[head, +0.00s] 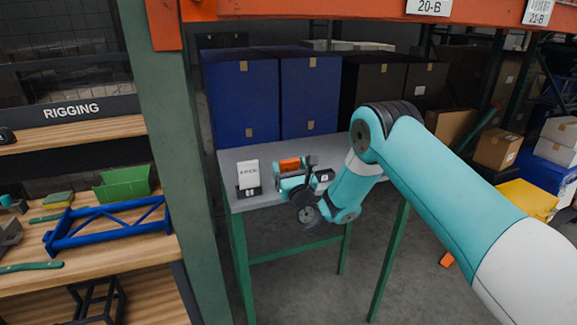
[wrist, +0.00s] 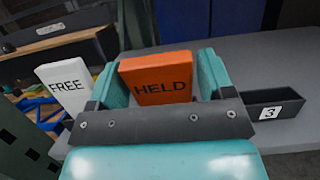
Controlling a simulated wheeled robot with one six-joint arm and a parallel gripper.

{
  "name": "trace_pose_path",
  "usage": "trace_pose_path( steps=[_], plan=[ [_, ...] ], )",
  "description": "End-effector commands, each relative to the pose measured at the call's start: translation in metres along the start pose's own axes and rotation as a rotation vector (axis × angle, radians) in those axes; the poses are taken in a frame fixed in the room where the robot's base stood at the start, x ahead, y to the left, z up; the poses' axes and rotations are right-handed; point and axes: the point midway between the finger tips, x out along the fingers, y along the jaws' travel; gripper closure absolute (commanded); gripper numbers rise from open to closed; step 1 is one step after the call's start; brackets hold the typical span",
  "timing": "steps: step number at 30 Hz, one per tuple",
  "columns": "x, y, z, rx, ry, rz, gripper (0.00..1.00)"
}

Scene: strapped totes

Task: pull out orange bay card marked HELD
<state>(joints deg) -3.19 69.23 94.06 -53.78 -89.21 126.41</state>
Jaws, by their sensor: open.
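The orange card marked HELD (wrist: 157,80) stands upright between the two teal fingers of my gripper (wrist: 161,72) in the wrist view. The fingers are open, one on each side of the card; I cannot tell whether either touches it. The card's lower part is hidden behind the dark gripper bar. In the head view the orange card (head: 290,164) shows just above my gripper (head: 287,177), over the grey table. A black holder with a label 3 (wrist: 272,107) extends to the right of the card.
A white card marked FREE (wrist: 64,88) stands close left of my gripper; in the head view it sits in a black holder (head: 249,191). The grey table (head: 270,204) has green legs. Blue boxes (head: 240,95) stand behind it. A green upright (head: 172,130) and shelves are left.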

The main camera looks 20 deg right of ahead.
Motion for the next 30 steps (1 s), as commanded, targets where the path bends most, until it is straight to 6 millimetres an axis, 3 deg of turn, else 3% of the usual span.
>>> trace_pose_path(
  steps=[1, 6, 7, 30],
  plan=[
    [0.000, 0.000, 0.000, 0.000, 0.000, 0.000, 0.28],
    [0.000, 0.000, 0.000, 0.000, 0.000, 0.000, 0.67],
    [0.000, 0.000, 0.000, 0.000, 0.000, 0.000, 0.69],
    [0.000, 0.000, 0.028, 0.000, 0.000, 0.000, 0.70]
  ],
)
